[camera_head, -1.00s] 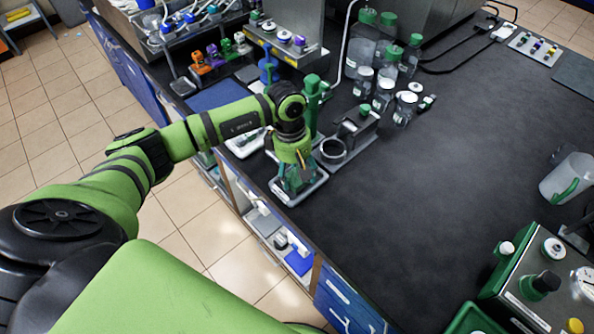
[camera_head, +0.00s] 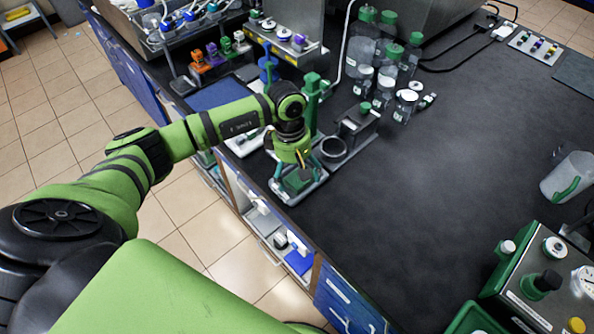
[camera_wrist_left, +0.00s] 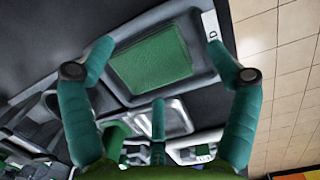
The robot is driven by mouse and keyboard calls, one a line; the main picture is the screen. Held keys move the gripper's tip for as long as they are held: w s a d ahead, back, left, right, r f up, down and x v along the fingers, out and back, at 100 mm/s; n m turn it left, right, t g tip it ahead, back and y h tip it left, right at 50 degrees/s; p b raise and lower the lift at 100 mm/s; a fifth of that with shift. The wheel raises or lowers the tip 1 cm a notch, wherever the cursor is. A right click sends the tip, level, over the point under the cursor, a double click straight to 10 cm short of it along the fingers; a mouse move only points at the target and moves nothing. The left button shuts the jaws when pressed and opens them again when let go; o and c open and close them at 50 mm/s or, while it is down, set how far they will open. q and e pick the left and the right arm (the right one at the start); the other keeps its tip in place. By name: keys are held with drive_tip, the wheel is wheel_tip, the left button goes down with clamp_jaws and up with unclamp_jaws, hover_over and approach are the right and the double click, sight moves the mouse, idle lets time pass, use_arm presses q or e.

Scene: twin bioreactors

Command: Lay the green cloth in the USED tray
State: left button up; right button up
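The green cloth (camera_wrist_left: 150,60) is a flat, textured rectangle lying inside a shallow grey tray (camera_wrist_left: 200,60) in the left wrist view. A white label at the tray's edge shows a letter that looks like D; the rest is cut off. In the head view the cloth (camera_head: 298,181) shows below my left gripper, in the tray (camera_head: 291,200) at the bench edge. My left gripper (camera_wrist_left: 150,50) is open, its two teal fingers spread wide on either side of the cloth with nothing between them. My right gripper is not in view.
A grey holder with a round opening (camera_head: 334,149) and a green-topped post (camera_head: 312,90) stand close behind the tray. Bottles (camera_head: 385,75) stand further back. A blue mat (camera_head: 222,92) lies to the left. The dark bench top (camera_head: 430,190) to the right is clear.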

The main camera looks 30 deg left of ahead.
sight(293, 173)
use_arm(q)
drive_tip(key=shift+r+p, duration=0.35)
drive_tip(key=shift+r, duration=0.45)
drive_tip(key=shift+w+a+r+b, duration=0.2)
drive_tip(key=shift+r+b, duration=0.4)
drive_tip(key=shift+b, duration=0.3)
wheel_tip(293, 173, up, 10)
drive_tip(key=a+b, duration=0.1)
drive_tip(key=b, duration=0.2)
drive_tip(key=shift+w, duration=0.1)
